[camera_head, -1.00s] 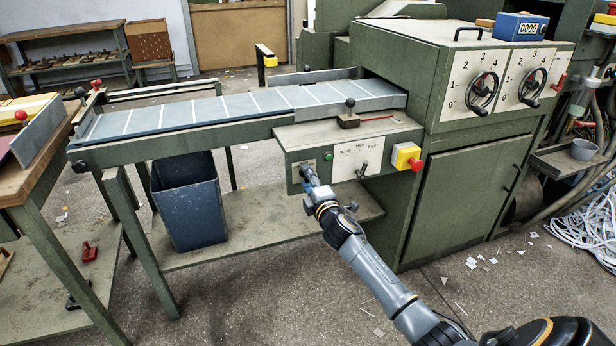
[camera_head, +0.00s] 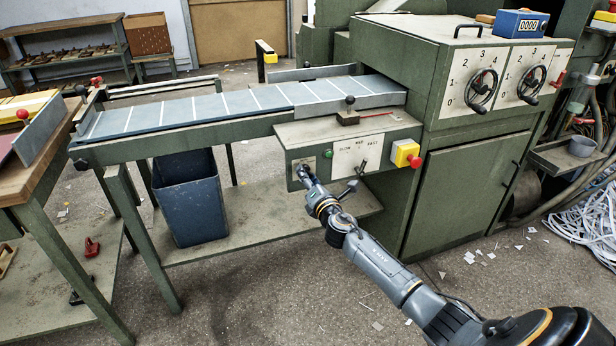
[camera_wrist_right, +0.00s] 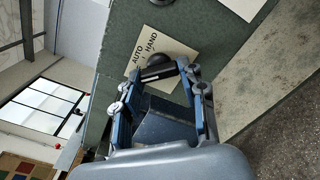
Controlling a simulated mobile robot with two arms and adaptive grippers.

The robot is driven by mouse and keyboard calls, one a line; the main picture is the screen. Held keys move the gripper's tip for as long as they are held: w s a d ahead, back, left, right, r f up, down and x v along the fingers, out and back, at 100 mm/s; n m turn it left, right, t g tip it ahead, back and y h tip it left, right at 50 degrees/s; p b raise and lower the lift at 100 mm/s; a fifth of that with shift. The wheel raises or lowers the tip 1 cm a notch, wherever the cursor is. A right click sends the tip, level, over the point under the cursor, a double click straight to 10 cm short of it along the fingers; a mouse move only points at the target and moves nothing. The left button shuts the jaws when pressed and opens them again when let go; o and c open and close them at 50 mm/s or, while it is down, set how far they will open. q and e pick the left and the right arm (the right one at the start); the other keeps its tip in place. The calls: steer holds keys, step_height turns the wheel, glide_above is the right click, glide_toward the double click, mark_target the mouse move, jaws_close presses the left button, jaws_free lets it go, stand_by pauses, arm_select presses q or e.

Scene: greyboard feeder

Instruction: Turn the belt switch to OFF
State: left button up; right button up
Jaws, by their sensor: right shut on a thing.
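The belt switch is a black knob (camera_wrist_right: 157,64) on a light plate (camera_wrist_right: 172,48) lettered AUTO and HAND in the right wrist view. No OFF lettering can be read there. In the head view the switch plate (camera_head: 296,164) is at the left end of the green control box (camera_head: 292,142) and is partly hidden by my gripper. My right gripper (camera_head: 301,172) points at the plate from the front. In the wrist view its fingertips (camera_wrist_right: 160,76) are closed around the knob. My left gripper is not in view.
On the same box are a green button (camera_head: 327,154), a speed lever (camera_head: 361,167) and a red knob on a yellow housing (camera_head: 406,153). The belt (camera_head: 215,106) runs above. A blue bin (camera_head: 190,200) stands under it. The floor in front is open.

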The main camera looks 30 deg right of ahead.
steer(key=shift+n, duration=0.3)
steer(key=o, duration=1.1)
steer(key=shift+o, duration=0.2)
steer(key=shift+s, duration=0.1)
steer(key=v, duration=1.1)
steer(key=shift+s+a, duration=0.2)
steer(key=shift+s, duration=0.2)
